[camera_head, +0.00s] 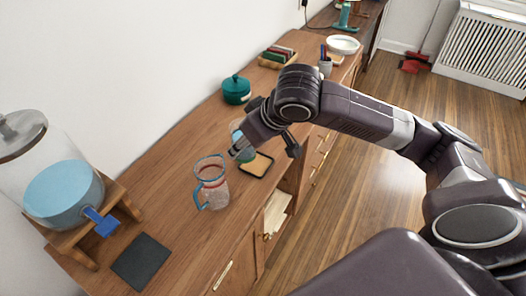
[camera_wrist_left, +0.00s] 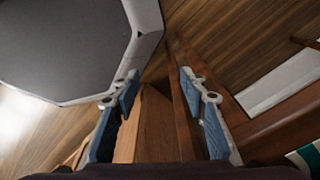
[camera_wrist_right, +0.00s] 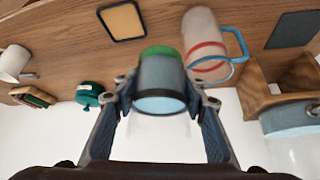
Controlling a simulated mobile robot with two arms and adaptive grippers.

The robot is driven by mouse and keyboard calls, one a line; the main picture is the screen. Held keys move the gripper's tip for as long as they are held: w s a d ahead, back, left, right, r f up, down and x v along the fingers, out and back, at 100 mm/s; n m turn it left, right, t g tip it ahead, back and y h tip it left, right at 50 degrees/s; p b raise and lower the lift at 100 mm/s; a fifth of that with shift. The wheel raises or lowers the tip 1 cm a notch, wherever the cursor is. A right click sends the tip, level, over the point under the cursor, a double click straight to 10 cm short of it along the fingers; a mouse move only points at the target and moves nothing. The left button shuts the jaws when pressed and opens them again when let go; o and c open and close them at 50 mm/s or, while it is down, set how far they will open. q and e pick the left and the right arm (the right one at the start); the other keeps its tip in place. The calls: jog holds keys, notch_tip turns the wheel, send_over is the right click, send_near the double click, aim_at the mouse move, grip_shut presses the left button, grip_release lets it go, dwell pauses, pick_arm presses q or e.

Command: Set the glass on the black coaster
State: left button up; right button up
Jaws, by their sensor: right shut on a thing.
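The black coaster (camera_head: 143,261) lies bare and flat on the wooden counter at lower left in the head view; it also shows at the right wrist view's upper right (camera_wrist_right: 293,30). A glass (camera_wrist_right: 160,75) with a green end and a bluish body is between the fingers of my right gripper (camera_wrist_right: 159,90), which is shut on it. In the head view the glass (camera_head: 236,127) is mostly hidden by that gripper (camera_head: 243,149), near the cork coaster and away from the black one. My left gripper (camera_wrist_left: 160,84) is open and empty, away from the counter top.
A pitcher (camera_head: 214,190) with red bands and a blue handle stands between the held glass and the black coaster. A black-rimmed cork coaster (camera_head: 257,166) lies beside the glass. A drink dispenser (camera_head: 62,190) on a wooden stand is left. A teal pot (camera_head: 236,88) stands behind.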

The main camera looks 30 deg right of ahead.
jog(key=w+d+r+n+y+p, duration=0.1)
jog(key=w+d+r+n+p, duration=0.2)
jog(key=w+d+r, duration=0.3)
send_over(257, 164)
notch_tip(257, 164, down, 7)
notch_tip(257, 164, down, 9)
jog(key=shift+w+f+p, duration=0.1)
jog(key=shift+w+p, duration=0.05)
jog(key=shift+p, duration=1.05)
notch_tip(257, 164, down, 5)
jog(key=shift+a+r+p, duration=0.1)
jog(key=shift+r+p, duration=0.1)
jog(key=shift+p, duration=0.15)
pick_arm(q)
notch_tip(257, 164, up, 7)
jog(key=s+a, duration=0.1)
jog(key=s, duration=0.1)
jog(key=shift+s+f, duration=0.2)
jog(key=shift+s, duration=0.1)
pick_arm(e)
jog(key=shift+f, duration=0.3)
pick_arm(q)
jog(key=shift+a+f, duration=0.1)
jog(key=shift+a, duration=0.05)
pick_arm(e)
jog(key=shift+f, duration=0.15)
jog(key=o, duration=1.5)
jog(key=shift+c, duration=0.2)
